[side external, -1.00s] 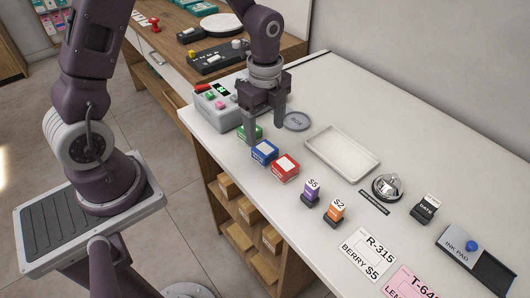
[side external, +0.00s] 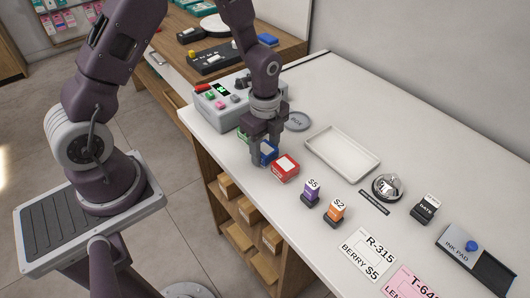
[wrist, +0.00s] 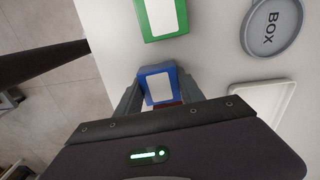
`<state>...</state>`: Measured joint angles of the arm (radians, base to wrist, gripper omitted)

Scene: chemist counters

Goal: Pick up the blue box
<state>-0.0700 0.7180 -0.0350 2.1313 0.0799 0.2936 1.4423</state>
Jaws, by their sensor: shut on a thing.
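The blue box (side external: 268,149) sits on the white counter between a green box and a red box. It has a white label, which shows in the wrist view (wrist: 160,88). My gripper (side external: 264,156) is lowered over it with one finger on each side, shut on the box. In the wrist view my gripper (wrist: 158,98) has its fingers against the left and right sides of the box. The gripper hides part of the box in the side view. I cannot see any gap between the box and the counter.
The red box (side external: 286,168) stands close beside the blue box. The green box (wrist: 163,17) is on the other side. A round grey dish marked BOX (wrist: 272,24) and a white tray (side external: 310,142) lie nearby.

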